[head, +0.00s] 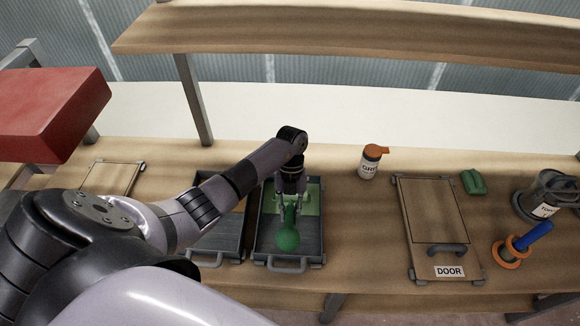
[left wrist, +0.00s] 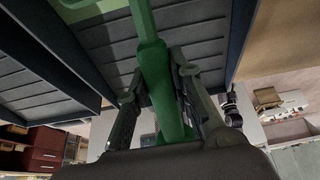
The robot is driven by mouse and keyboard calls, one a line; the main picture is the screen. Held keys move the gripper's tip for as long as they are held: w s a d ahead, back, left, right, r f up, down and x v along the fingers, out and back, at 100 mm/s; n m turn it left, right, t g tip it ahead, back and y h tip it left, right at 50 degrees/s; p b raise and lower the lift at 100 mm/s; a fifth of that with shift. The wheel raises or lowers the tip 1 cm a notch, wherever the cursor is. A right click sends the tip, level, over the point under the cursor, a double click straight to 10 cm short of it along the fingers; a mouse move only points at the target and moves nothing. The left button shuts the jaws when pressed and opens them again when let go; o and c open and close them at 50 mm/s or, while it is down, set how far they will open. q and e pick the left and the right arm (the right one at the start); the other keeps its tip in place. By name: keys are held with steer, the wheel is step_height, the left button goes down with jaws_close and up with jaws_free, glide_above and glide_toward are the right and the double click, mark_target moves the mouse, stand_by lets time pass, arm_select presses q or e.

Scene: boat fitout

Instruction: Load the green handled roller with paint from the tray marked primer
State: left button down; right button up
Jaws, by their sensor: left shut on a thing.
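The green handled roller (head: 288,239) is over the right one of two dark paint trays (head: 315,240). Its rounded handle end points to the tray's near side. My left gripper (head: 290,203) is shut on the green handle, which also shows between the fingers in the left wrist view (left wrist: 155,75). Light green paint (head: 312,197) covers the far part of this tray. The roller's head is hidden behind my gripper, so I cannot tell whether it touches the paint. No primer marking is readable on either tray. My right gripper is not in view.
The second tray (head: 222,236) stands close on the left, partly behind my arm. A bottle with an orange cap (head: 370,162), a panel labelled DOOR (head: 432,215), a green item (head: 473,182), a blue-handled tool (head: 527,240) and a dark can (head: 548,195) are on the right. A shelf (head: 350,35) runs above.

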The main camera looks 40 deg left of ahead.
arm_select(q)
step_height(320, 180, up, 2)
steer(key=shift+p, duration=0.7)
step_height(320, 180, up, 4)
steer(key=p, duration=0.3)
steer(key=shift+f, duration=0.1)
steer(key=shift+r, duration=0.25)
steer(key=shift+w+r, duration=0.1)
steer(key=shift+r, duration=1.2)
